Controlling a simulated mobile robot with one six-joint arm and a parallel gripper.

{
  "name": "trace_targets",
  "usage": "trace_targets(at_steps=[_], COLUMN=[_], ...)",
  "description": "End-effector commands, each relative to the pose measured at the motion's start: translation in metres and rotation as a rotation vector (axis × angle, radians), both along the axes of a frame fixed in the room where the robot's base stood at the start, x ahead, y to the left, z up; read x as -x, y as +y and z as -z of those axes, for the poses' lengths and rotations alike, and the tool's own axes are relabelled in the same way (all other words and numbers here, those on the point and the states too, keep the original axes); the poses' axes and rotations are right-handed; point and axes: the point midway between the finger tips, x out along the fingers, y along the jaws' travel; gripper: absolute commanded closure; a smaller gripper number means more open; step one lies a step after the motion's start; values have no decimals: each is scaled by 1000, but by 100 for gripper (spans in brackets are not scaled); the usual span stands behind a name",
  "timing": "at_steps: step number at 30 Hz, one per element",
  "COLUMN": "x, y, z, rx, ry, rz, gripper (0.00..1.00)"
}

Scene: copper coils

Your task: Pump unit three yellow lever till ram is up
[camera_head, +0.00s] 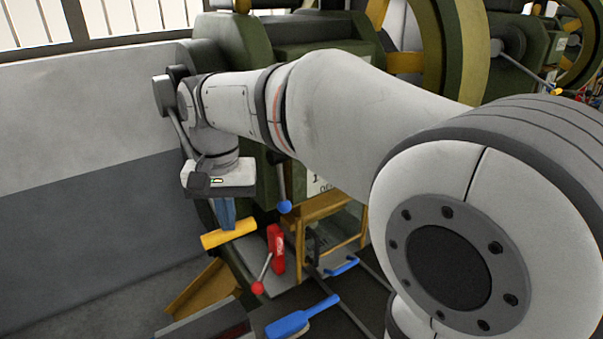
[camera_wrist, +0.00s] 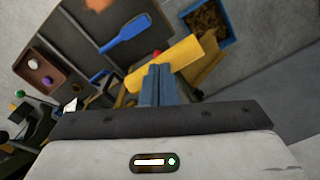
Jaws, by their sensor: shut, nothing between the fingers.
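A yellow bar (camera_head: 229,234), which looks like a lever grip, lies just below my gripper in the head view. It also shows in the wrist view (camera_wrist: 165,62), just beyond the fingertips. My gripper (camera_head: 227,220) points down, its blue fingers shut together with nothing between them. In the wrist view the shut fingers (camera_wrist: 160,75) end at or very near the bar; I cannot tell if they touch it. The lever's shaft and pivot are not clear. I cannot make out the ram or a number three.
A red lever unit (camera_head: 277,247) with a red ball and a blue ball lever (camera_head: 284,206) stand right of the bar. A blue-handled tool (camera_head: 303,317) lies in front. Green machinery (camera_head: 237,50) stands behind. A blue bin (camera_wrist: 228,38) shows in the wrist view.

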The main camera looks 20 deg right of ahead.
Motion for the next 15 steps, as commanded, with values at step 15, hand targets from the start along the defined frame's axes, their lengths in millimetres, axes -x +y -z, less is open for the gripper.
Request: trace_targets(at_steps=[15], x=[-15], y=[4], z=[47], rx=[3], ry=[12], rz=[1], gripper=[100])
